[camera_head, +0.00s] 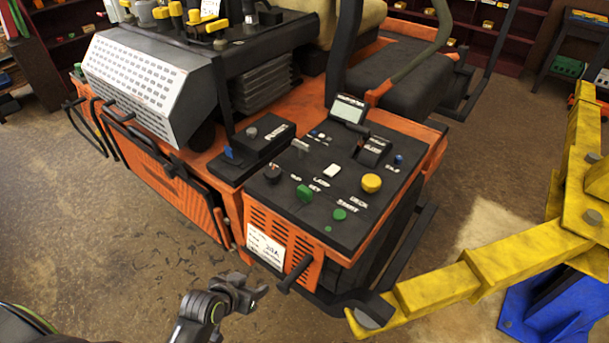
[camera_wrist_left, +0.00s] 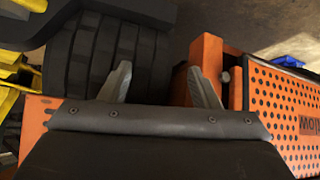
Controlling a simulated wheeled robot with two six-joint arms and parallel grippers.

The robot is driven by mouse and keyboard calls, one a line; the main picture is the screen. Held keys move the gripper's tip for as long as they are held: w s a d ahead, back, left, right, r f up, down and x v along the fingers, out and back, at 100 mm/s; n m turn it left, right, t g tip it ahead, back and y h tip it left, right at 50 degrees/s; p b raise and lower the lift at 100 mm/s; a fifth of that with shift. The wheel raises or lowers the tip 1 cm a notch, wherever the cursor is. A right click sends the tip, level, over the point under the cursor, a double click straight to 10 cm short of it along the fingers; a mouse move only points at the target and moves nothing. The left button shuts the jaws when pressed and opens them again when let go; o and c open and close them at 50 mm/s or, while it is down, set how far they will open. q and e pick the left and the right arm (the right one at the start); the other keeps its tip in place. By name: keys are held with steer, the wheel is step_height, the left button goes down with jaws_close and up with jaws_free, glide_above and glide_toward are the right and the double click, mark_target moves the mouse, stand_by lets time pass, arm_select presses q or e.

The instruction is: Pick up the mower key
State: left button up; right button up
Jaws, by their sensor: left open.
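The orange mower's black control panel (camera_head: 325,185) shows in the head view with knobs, buttons and a small display. A small grey metallic piece (camera_head: 300,145) stands up from its left part; I cannot tell for sure whether it is the mower key. My left gripper (camera_head: 245,292) is in front of and below the panel, apart from it, over the floor. In the left wrist view my left gripper (camera_wrist_left: 164,85) is open, with nothing between its fingers. The key cannot be made out in that view. My right gripper is not in view.
A yellow lift arm (camera_head: 440,287) on a blue base (camera_head: 550,308) stands at the right. A black lever (camera_head: 295,273) sticks out from the mower's front. The wrist view shows a black tyre (camera_wrist_left: 95,60) and an orange perforated panel (camera_wrist_left: 285,115). Open floor lies at the left.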

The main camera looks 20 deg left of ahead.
arm_select(q)
step_height(320, 180, up, 20)
steer(key=w+d+m+t+h+p, duration=0.2)
steer(key=d+t+p, duration=0.1)
steer(key=p, duration=0.1)
steer(key=m+t+h+p, duration=0.1)
steer(key=p, duration=0.1)
glide_toward(303, 189)
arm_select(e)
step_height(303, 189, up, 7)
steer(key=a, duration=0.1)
arm_select(q)
steer(key=b+x, duration=0.6)
steer(key=b, duration=0.5)
steer(key=shift+w+d+r, duration=0.1)
steer(key=shift+w+d, duration=0.1)
steer(key=shift+w, duration=0.05)
steer(key=shift+p+x, duration=0.55)
steer(key=shift+x, duration=2.35)
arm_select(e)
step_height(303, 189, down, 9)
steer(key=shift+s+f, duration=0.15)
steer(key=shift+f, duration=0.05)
arm_select(q)
steer(key=shift+s, duration=0.1)
steer(key=c, duration=1)
